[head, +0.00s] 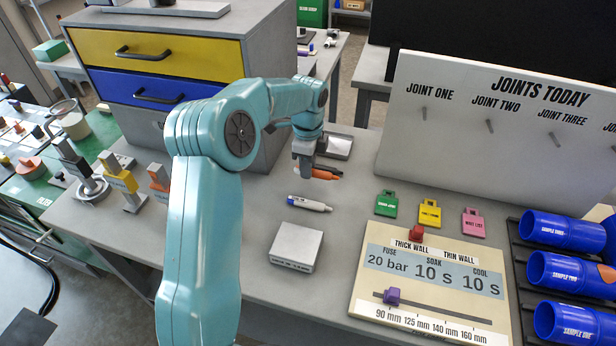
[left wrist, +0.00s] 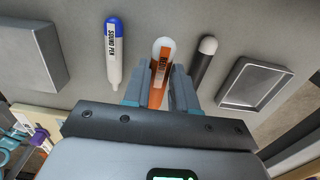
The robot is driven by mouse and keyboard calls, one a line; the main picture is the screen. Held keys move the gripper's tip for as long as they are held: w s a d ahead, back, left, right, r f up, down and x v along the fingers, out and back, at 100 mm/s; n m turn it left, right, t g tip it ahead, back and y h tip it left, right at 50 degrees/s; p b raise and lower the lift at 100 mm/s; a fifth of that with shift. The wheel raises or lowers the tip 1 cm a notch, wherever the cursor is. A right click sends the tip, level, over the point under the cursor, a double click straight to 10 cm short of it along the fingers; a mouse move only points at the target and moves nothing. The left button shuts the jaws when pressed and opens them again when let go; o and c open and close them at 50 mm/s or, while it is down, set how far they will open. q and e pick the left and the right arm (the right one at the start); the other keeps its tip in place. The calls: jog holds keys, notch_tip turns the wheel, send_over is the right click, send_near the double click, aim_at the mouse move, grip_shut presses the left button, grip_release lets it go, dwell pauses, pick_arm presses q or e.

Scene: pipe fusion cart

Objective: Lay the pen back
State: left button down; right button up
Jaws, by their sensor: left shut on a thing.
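My left gripper (head: 308,165) is shut on an orange pen-like marker (head: 328,173), low over the grey bench. In the left wrist view the orange marker (left wrist: 160,58) has a white end and a label, and sits between the fingers (left wrist: 157,82). I cannot tell whether it touches the bench. A white pen with a blue end (head: 310,203) lies on the bench nearer me; it also shows in the left wrist view (left wrist: 113,55). A dark marker with a white tip (left wrist: 204,60) lies on the other side of the gripper. My right gripper is out of view.
A shallow metal tray (head: 336,147) is behind the gripper. A pale block (head: 297,247) lies nearer me. Green (head: 387,204), yellow (head: 430,213) and pink (head: 473,222) tags and a settings board (head: 380,300) are to the right. A drawer cabinet (head: 268,60) stands behind left.

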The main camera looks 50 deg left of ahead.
aim_at(308, 187)
pick_arm(q)
notch_tip(308, 187, down, 4)
jog(key=shift+p, duration=0.35)
jog(key=shift+f, duration=0.25)
jog(key=shift+r, duration=0.1)
jog(key=shift+f, duration=0.25)
jog(key=c, duration=0.9)
grip_release()
jog(key=shift+b, duration=0.3)
notch_tip(308, 187, up, 16)
jog(key=shift+a+r, duration=0.15)
jog(key=shift+r, duration=0.05)
